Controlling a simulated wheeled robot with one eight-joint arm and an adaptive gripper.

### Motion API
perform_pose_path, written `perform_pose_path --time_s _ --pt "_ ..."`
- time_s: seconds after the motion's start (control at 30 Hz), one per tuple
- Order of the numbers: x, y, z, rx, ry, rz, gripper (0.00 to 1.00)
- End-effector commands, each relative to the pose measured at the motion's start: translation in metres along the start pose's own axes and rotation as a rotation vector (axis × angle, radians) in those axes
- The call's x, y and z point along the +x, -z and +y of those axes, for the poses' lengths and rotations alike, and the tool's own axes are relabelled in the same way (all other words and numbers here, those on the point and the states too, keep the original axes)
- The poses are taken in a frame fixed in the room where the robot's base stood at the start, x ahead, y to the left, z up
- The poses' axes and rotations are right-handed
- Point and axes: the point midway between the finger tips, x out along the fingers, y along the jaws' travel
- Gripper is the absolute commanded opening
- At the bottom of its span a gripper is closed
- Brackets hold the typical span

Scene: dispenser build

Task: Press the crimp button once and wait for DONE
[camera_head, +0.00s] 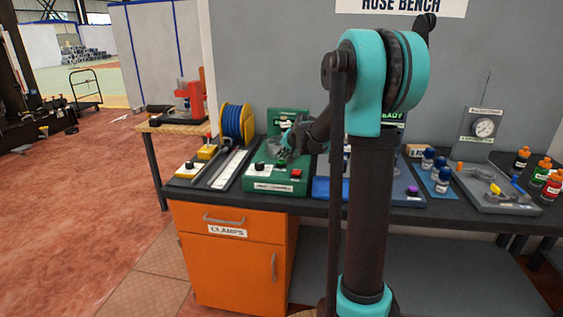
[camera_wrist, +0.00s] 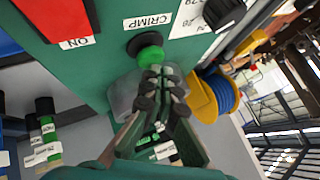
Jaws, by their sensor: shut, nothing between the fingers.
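The green crimp machine (camera_head: 262,187) stands on the bench, left of my arm in the head view. In the wrist view its green button (camera_wrist: 149,54) sits in a black collar beside the CRIMP label (camera_wrist: 148,21). My gripper (camera_wrist: 160,74) is shut and empty, its dark fingertips right at the button; I cannot tell whether they touch or press it. In the head view my gripper (camera_head: 284,157) is over the machine's front controls. A small green-lit screen (camera_head: 288,115) shows at the machine's back, too small to read. No DONE is legible.
A red button (camera_wrist: 55,15) labelled ON and a black knob (camera_wrist: 222,12) flank the green button. A blue hose reel (camera_head: 237,122) stands left of the machine. A lit READY sign (camera_head: 391,116) shows partly behind my arm. Bottles (camera_head: 541,168) and trays fill the right side.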

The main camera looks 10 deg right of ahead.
Motion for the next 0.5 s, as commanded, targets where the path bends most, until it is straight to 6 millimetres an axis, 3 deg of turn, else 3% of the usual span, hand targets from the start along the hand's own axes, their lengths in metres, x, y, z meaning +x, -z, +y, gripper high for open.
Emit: perform_pose_path --time_s 0.5 --pt "0.0038 -0.0027 0.0027 0.0 0.0 0.0 0.0"
